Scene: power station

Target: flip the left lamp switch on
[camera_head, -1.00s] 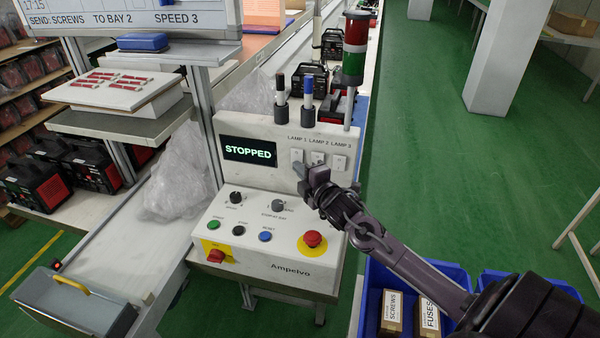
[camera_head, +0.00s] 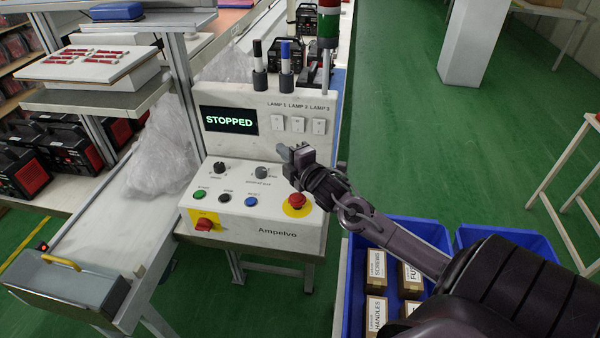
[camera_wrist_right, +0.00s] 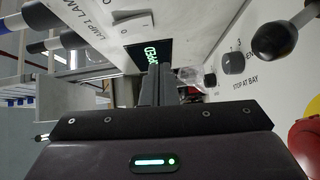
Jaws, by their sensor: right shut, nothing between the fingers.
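The control box (camera_head: 240,212) has a row of white lamp switches under labels LAMP 1, LAMP 2 and LAMP 3. The left lamp switch, LAMP 1 (camera_head: 278,123), is next to the display. A white rocker, seemingly this switch, shows in the wrist view (camera_wrist_right: 132,28); I cannot tell which way it is tipped. My right gripper (camera_head: 284,152) is shut and empty. Its tips are below the LAMP 1 switch in the head view, apparently apart from it. The closed fingers also show in the wrist view (camera_wrist_right: 160,85). My left gripper is out of view.
The display (camera_head: 229,120) reads STOPPED. A red stop button (camera_head: 297,200) and knobs such as the stop-at-bay knob (camera_head: 261,172) are on the sloped panel below my gripper. Blue bins (camera_head: 431,232) lie under my right arm.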

